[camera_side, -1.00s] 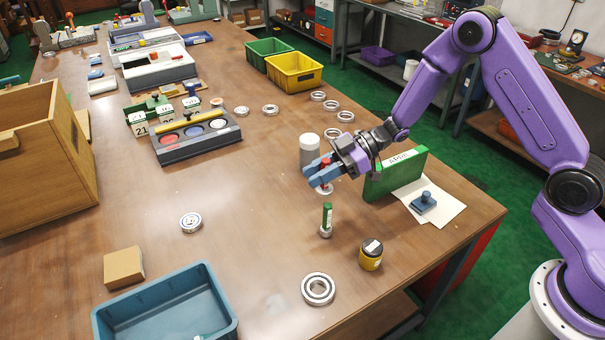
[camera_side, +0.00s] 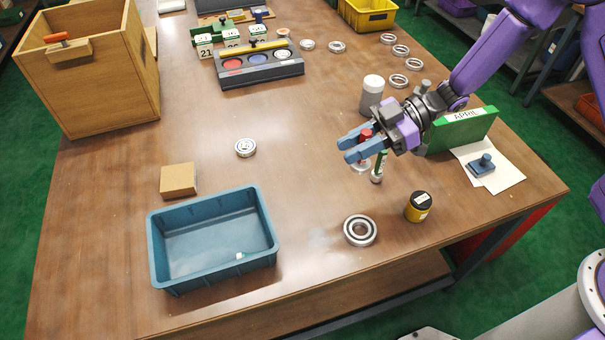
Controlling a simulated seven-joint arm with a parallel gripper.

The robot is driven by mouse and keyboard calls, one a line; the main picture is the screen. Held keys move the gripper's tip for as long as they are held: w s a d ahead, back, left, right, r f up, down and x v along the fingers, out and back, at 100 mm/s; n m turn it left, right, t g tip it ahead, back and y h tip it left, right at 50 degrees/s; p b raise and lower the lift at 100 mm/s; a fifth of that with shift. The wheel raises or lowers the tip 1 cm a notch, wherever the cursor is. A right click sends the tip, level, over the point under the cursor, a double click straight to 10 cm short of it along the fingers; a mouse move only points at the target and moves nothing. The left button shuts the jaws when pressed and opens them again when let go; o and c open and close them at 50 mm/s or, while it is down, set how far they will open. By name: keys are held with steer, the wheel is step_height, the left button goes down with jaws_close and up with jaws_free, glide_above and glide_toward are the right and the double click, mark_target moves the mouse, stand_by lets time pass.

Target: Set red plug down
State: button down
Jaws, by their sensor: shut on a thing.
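My gripper (camera_side: 354,146) has two blue fingers pointing left, low over the right part of the table. It is shut on the red plug (camera_side: 366,133), whose top shows above the fingers. The fingers hide much of the plug. A pale ring (camera_side: 360,167) shows just below the plug; I cannot tell whether plug and ring touch.
A grey-white cylinder (camera_side: 371,95) stands just behind my gripper, and a green box (camera_side: 462,130) to its right. A yellow-black jar (camera_side: 418,207) and a large bearing (camera_side: 360,230) lie nearer. A blue bin (camera_side: 163,268) is at front left. The table between is clear.

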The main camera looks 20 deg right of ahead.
steer(key=w+a+f, duration=0.6)
steer(key=w, duration=0.1)
steer(key=w+a+f, duration=0.3)
steer(key=f, duration=0.1)
steer(key=shift+w+a+f, duration=0.1)
steer(key=shift+w+a, duration=0.15)
steer(key=shift+w, duration=0.15)
steer(key=shift+f, duration=1.3)
steer(key=shift+f, duration=0.15)
steer(key=c, duration=0.9)
jaws_free()
steer(key=shift+c, duration=0.2)
